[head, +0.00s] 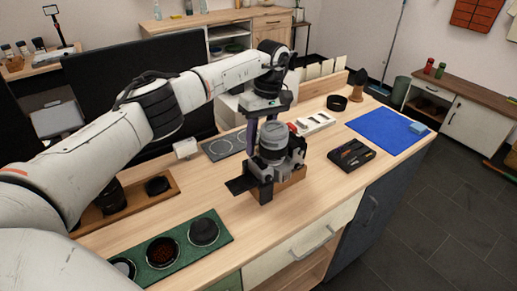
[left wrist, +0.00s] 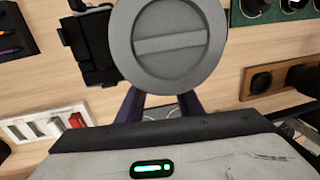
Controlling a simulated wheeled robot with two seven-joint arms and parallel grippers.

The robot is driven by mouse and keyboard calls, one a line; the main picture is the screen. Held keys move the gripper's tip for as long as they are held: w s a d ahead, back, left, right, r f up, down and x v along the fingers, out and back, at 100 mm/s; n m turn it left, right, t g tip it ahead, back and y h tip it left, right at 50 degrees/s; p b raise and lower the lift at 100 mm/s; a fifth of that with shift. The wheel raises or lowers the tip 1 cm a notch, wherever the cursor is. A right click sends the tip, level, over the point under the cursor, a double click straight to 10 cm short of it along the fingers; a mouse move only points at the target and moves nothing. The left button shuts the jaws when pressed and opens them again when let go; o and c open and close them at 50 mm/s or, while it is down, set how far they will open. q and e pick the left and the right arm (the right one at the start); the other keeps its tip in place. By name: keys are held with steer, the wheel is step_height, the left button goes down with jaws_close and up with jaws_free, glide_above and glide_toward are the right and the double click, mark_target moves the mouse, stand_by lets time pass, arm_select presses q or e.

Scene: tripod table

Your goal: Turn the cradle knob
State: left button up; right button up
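The cradle (head: 289,186) stands on the wooden counter in the head view, a grey and black device on a wooden base with a black plate at its left. A round grey knob (head: 274,137) tops it. In the left wrist view the knob (left wrist: 171,62) is a large disc with a raised bar across its face. My left gripper (head: 262,138) points down close beside the knob. Its purple fingers, also in the left wrist view (left wrist: 160,104), are apart with a gap between them. The knob partly hides them, so I cannot tell whether they touch it. My right gripper is not in view.
A green tray (head: 215,249) with round cups lies front left. A wooden holder (head: 165,193) is behind it. A black tray (head: 351,155) and a blue mat (head: 385,130) lie to the right. A white block (head: 315,124) with a red part is behind the cradle. Bare counter lies between.

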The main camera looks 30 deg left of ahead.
arm_select(q)
steer(key=shift+r, duration=0.1)
steer(key=shift+w+d+r+p, duration=0.1)
steer(key=shift+w+r+p, duration=0.1)
steer(key=shift+r, duration=1)
steer(key=shift+w+d+r+p, duration=0.1)
steer(key=shift+w+r+p, duration=0.1)
steer(key=shift+r, duration=0.95)
